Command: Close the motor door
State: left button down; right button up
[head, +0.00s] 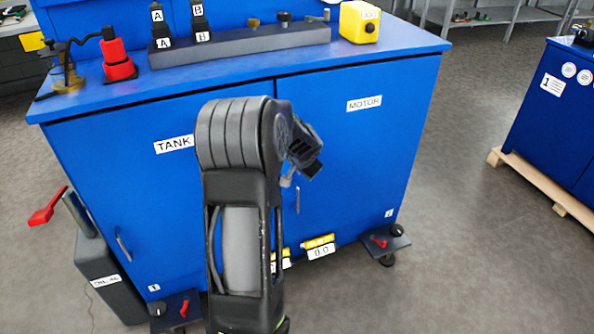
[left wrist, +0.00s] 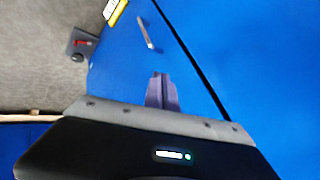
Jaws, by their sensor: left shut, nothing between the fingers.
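The blue motor door (head: 365,150), labelled MOTOR, is the right-hand door of the cabinet and looks flush or nearly flush with its front. In the left wrist view the motor door (left wrist: 125,65) lies beside a narrow dark seam. Its metal handle (head: 298,200) shows just below my left gripper and also in the left wrist view (left wrist: 147,32). My left gripper (head: 288,180) is shut and empty, in front of the motor door near the seam. Whether the fingertips touch the door cannot be told. My right gripper is not in view.
The tank door (head: 150,200) is on the left, partly behind my arm. The worktop (head: 400,45) carries a yellow box (head: 360,22) and a red-based tool (head: 118,62). Open floor lies to the right.

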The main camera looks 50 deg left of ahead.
pick_arm(q)
jog(key=s+a+v, duration=0.1)
jog(key=v, duration=0.6)
jog(key=shift+s+d+r, duration=0.2)
jog(key=shift+s+r, duration=0.05)
jog(key=shift+s, duration=0.05)
jog(key=w+d+f+t+h+p, duration=0.1)
jog(key=w+d+f+h, duration=0.1)
jog(key=d+f, duration=0.5)
jog(key=w+d+f+h+p, duration=0.1)
jog(key=w+d+f+h, duration=0.15)
jog(key=d, duration=0.85)
jog(key=w+d+f+t+h+p, duration=0.1)
jog(key=w+d+f+h, duration=0.1)
jog(key=d+f, duration=0.5)
jog(key=s+d+f+g+h+p, duration=0.2)
jog(key=s+d+f, duration=0.2)
jog(key=s+d, duration=0.7)
jog(key=s+d+f+g+h+p, duration=0.1)
jog(key=s+d+f+g+p, duration=0.2)
jog(key=s+d, duration=0.7)
jog(key=d+f, duration=0.1)
jog(key=d, duration=0.4)
jog(key=shift+s+d+f+g+h, duration=0.15)
jog(key=shift+s+d+g+h, duration=0.15)
jog(key=shift+s+d+h, duration=0.1)
